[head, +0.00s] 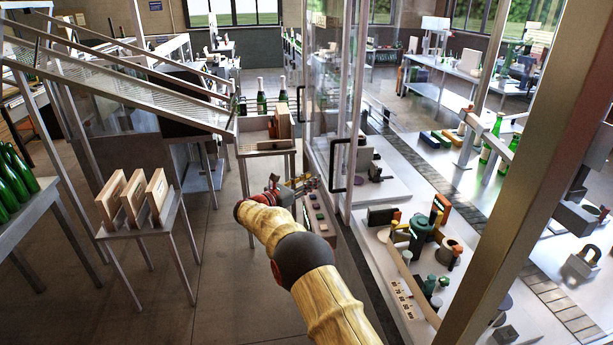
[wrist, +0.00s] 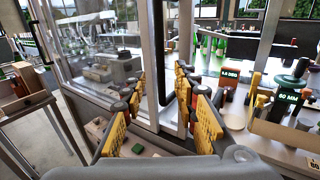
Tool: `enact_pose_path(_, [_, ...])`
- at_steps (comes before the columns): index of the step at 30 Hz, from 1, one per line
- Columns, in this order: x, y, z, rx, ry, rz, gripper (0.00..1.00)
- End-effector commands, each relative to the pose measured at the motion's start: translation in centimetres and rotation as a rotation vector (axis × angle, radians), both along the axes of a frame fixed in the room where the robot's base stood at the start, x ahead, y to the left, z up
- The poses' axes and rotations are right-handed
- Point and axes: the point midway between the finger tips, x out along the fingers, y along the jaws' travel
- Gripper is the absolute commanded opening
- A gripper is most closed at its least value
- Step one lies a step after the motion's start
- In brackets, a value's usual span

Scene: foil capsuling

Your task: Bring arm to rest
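My arm reaches up from the bottom middle of the head view, with wood-patterned links and dark joints. My gripper (head: 297,184) is at its far end, in front of the glass enclosure and over a narrow ledge with small buttons. In the wrist view my gripper (wrist: 160,86) shows two yellow-padded fingers spread well apart. Nothing is held between them. A dark door handle (wrist: 159,50) shows beyond the gap between the fingers; I cannot tell how far it is from the fingertips.
The framed glass door (head: 325,100) with its dark handle (head: 338,165) stands close beyond my gripper. A small table (head: 262,148) with bottles is behind, and a stand with wooden boxes (head: 134,199) is left. Tools crowd the right bench (head: 385,285). Floor (head: 225,270) left of my arm is clear.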

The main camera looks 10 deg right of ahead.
Motion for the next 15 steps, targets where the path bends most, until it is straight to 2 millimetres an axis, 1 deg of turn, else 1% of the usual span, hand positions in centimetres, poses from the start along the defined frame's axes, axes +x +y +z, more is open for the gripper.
enact_pose_path(3, [0.1,0.1,-0.1,0.036,-0.046,0.006,0.3])
enact_pose_path(5, [0.1,0.1,-1.0,0.101,-0.085,0.004,0.3])
enact_pose_path(6, [-0.3,0.0,-2.8,0.16,-0.096,-0.007,0.3])
enact_pose_path(8, [-1.1,-0.2,-5.3,0.228,-0.098,-0.027,0.3])
enact_pose_path(9, [-1.8,-0.3,-7.0,0.271,-0.094,-0.043,0.3])
enact_pose_path(11, [-2.9,-0.5,-9.4,0.33,-0.091,-0.071,0.3])
enact_pose_path(12, [-3.8,-0.6,-10.8,0.374,-0.09,-0.092,0.3])
enact_pose_path(14, [-5.5,-0.7,-12.5,0.45,-0.096,-0.133,0.3])
enact_pose_path(15, [-6.9,-0.8,-13.5,0.507,-0.103,-0.167,0.3])
